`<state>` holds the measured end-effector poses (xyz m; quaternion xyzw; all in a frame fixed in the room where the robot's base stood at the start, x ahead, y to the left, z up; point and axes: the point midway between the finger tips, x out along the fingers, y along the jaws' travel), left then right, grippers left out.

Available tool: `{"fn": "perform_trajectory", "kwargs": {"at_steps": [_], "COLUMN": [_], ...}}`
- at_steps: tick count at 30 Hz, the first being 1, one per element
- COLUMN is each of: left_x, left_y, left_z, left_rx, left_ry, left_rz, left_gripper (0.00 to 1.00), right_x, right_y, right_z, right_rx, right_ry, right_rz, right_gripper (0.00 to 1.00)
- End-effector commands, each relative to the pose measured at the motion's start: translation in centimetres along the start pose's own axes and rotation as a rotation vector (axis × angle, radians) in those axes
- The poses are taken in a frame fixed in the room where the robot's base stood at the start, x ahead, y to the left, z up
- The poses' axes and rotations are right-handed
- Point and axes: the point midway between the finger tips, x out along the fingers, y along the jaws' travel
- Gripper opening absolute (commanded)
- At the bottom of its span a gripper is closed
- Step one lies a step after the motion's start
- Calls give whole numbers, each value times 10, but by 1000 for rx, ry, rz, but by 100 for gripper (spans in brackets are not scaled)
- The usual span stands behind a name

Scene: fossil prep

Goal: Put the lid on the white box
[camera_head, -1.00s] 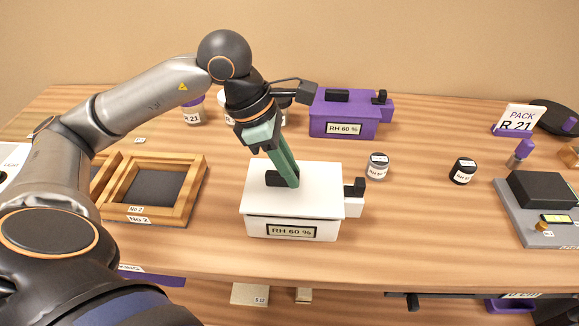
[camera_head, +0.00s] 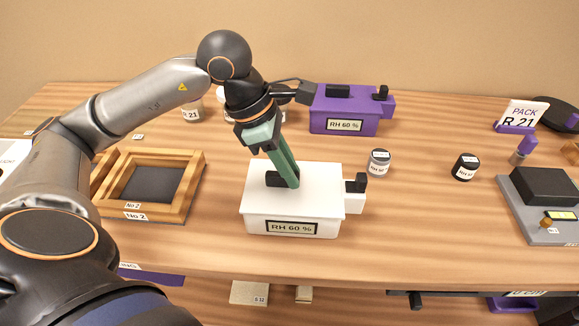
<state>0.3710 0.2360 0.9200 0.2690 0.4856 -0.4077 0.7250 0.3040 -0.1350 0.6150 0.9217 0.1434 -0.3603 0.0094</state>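The white box (camera_head: 262,226), labelled RH 60 %, stands at the middle front of the table. Its white lid (camera_head: 315,187) lies over the top, level, with a black handle (camera_head: 272,179) on it. The lid's front edge looks close against the box rim, but I cannot tell if it is fully seated. My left gripper (camera_head: 285,178) reaches down from above, its green finger in front of the handle. It appears shut on the handle; the far finger is hidden. My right gripper is not in view.
A purple box (camera_head: 318,122) with a black-handled lid stands behind. Two small jars (camera_head: 378,163) (camera_head: 464,168) are to the right. A wooden frame tray (camera_head: 190,185) is at the left, a grey device (camera_head: 520,212) at the far right. Bare table lies between box and device.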

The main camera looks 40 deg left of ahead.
Motion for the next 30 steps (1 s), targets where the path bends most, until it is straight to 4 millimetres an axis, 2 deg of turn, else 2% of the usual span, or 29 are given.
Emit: {"fn": "perform_trajectory", "kwargs": {"at_steps": [1, 9, 20, 23, 30], "left_x": [0, 0, 0, -18, -73], "left_y": [0, 0, 0, 1, 1], "left_z": [0, 0, 0, 1, 1], "left_rx": [0, 0, 0, -1, -2], "left_ry": [1, 1, 2, 0, -1], "left_rz": [0, -1, -1, 3, 5], "left_gripper": [27, 56, 56, 56, 56], "right_x": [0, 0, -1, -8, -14], "right_y": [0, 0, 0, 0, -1], "right_z": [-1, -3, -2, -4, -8], "right_rx": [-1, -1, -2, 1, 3], "right_ry": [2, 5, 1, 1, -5], "right_rz": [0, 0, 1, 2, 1], "right_gripper": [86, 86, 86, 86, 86]}}
